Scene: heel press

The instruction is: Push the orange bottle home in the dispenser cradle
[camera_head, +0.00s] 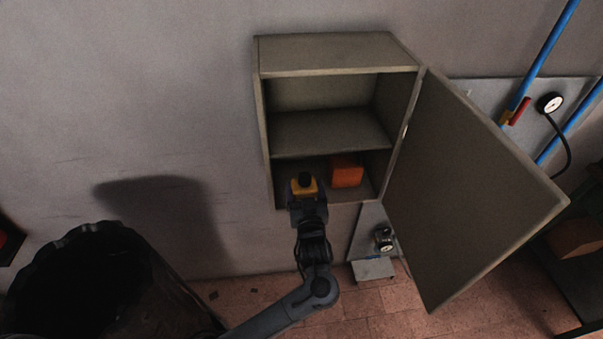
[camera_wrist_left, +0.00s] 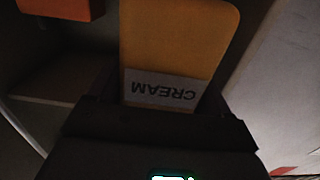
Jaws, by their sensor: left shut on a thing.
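The orange bottle (camera_head: 296,188) is yellow-orange in the head view, in the lower compartment of the open cabinet near its left side. A dark round part shows in front of it. In the left wrist view the bottle (camera_wrist_left: 180,45) is close up, with a pale label reading CREAM, upside down. My left gripper (camera_head: 307,201) is shut on the bottle; its dark jaws (camera_wrist_left: 160,112) cover the bottle's near end in the wrist view. I cannot make out a dispenser cradle or whether the bottle touches one. My right gripper is not in view.
The cabinet (camera_head: 336,55) has a middle shelf (camera_head: 325,135) above the bottle. An orange-red block (camera_head: 347,172) stands right of the bottle; an orange-red thing (camera_wrist_left: 62,9) shows in the wrist view. The door (camera_head: 465,180) hangs open rightward. A dark barrel (camera_head: 140,285) stands lower left.

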